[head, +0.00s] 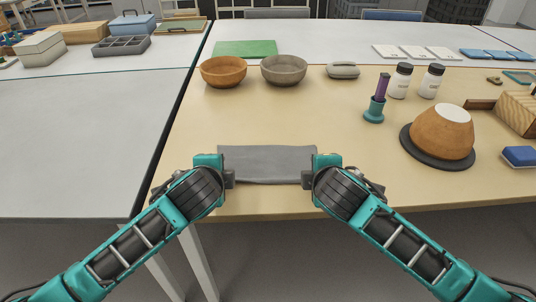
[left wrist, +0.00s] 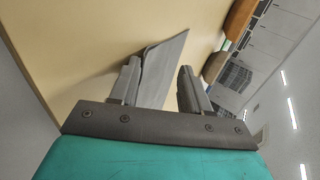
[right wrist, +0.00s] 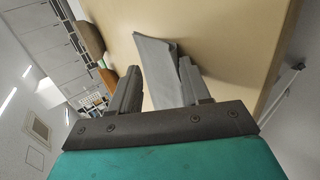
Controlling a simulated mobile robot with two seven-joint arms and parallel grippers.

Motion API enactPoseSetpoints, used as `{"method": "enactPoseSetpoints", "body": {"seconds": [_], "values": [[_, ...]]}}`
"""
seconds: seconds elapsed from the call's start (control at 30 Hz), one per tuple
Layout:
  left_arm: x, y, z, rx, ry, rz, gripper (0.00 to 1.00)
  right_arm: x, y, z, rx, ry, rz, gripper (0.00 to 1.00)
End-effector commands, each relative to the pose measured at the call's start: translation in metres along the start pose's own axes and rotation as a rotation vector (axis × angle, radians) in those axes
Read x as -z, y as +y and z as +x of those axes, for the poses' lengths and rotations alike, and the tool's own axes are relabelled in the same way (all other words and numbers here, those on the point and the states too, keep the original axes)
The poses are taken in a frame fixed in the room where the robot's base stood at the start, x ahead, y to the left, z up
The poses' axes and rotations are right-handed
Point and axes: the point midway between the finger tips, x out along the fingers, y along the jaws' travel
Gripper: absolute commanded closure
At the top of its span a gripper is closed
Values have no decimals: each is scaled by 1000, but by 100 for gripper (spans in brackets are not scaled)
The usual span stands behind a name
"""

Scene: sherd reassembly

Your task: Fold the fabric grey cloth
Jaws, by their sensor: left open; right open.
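The grey cloth (head: 267,162) lies as a wide, narrow rectangle near the front edge of the table. Its left and right ends reach my two grippers. My left gripper (head: 230,178) is at its left end, jaws open. In the left wrist view the cloth (left wrist: 163,68) reaches between the fingers (left wrist: 158,88), close to one finger. My right gripper (head: 313,178) is at its right end, also open. In the right wrist view the cloth (right wrist: 157,68) lies between the fingers (right wrist: 158,88). The cloth's extreme ends are hidden by the grippers in the head view.
Behind the cloth stand an orange-brown bowl (head: 222,72) and a grey bowl (head: 284,70). A teal stand (head: 375,110), two white jars and an upturned brown bowl (head: 443,133) on a dark disc are to the right. The table between cloth and bowls is clear.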

Motion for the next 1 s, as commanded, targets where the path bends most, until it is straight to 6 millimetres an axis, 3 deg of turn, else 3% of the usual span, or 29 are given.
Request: {"method": "enactPoseSetpoints", "body": {"seconds": [0.2,0.63,1.0], "values": [[1,-17,-26,4,3,0,53,0,17,-26,-4,3,1,53],[1,-35,-90,3,2,-1,53,0,35,-90,-2,2,0,53],[1,-38,-100,1,0,0,53,-1,38,-100,0,1,0,53]]}}
